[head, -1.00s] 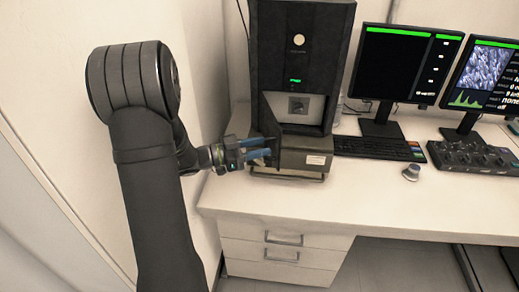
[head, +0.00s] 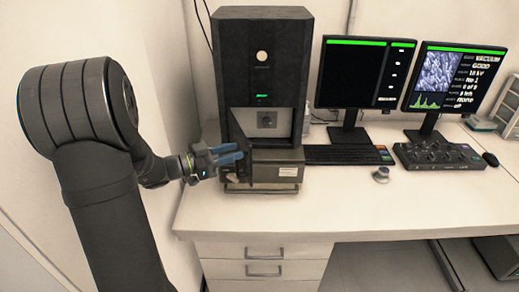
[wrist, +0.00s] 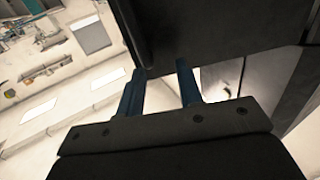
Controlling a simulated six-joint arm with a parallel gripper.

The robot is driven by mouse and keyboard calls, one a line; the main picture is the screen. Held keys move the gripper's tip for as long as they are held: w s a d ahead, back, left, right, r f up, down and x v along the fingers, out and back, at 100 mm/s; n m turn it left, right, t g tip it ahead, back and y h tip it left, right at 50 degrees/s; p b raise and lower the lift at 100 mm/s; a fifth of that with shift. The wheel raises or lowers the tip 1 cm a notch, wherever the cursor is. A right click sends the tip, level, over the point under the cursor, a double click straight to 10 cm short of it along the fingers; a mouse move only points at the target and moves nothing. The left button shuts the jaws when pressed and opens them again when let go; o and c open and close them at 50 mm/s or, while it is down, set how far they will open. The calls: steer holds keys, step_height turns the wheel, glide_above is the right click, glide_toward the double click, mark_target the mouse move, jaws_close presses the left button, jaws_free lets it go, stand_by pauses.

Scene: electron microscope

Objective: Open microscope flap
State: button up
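The microscope (head: 262,55) is a tall black box standing on the desk. A dark panel, which looks like the flap (head: 237,130), stands angled out at the left of its lower front. The recess beside it shows a grey square plate. My gripper (head: 240,152) is at the lower left of the microscope front, with its blue fingers pointing right, close to the panel. In the wrist view, my gripper's fingers (wrist: 160,72) are apart, and the dark panel's (wrist: 200,30) lower corner is by the fingertips. I cannot tell whether they touch it.
A grey base block (head: 280,172) juts out below the recess. Right of the microscope are a keyboard (head: 345,154), a small grey knob (head: 381,174), a control panel (head: 438,156) and two monitors (head: 365,80). The front desk surface (head: 320,212) is clear. A wall is close on the left.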

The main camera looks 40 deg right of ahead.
steer(key=s+d+r, duration=0.2)
steer(key=s+r, duration=0.4)
steer(key=s, duration=0.5)
steer(key=shift+d+r, duration=0.15)
steer(key=shift+r, duration=0.05)
